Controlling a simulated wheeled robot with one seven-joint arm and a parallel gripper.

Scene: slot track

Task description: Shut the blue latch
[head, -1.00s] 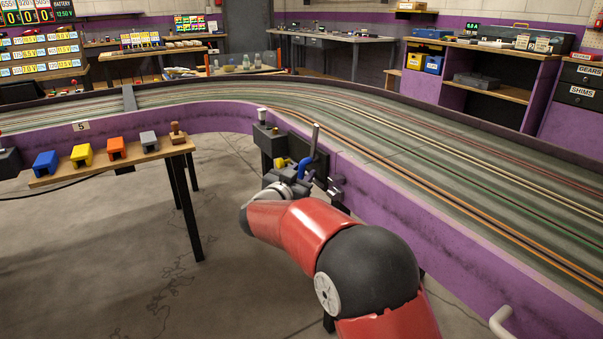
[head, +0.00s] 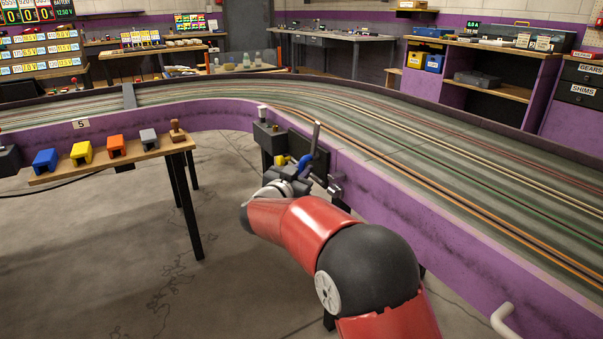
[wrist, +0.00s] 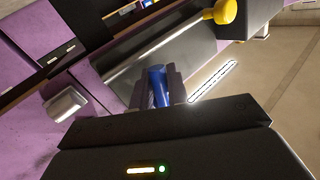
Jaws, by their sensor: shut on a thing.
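The blue latch (head: 304,163) is on the dark panel (head: 322,163) fixed to the purple side wall of the track. A thin grey upright piece (head: 316,138) stands just beside it. My gripper (head: 293,175) is at the panel, partly hidden by my wrist in the head view. In the wrist view the blue latch (wrist: 158,86) sits between the dark fingers of my gripper (wrist: 160,90), which is shut on it. Much of the latch is hidden by the fingers.
A yellow knob (wrist: 222,12) shows near the latch. A metal fitting (wrist: 65,104) sticks out on the other side. A wooden bench (head: 110,160) with several coloured blocks stands to the left. Open floor (head: 150,260) lies between it and the track.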

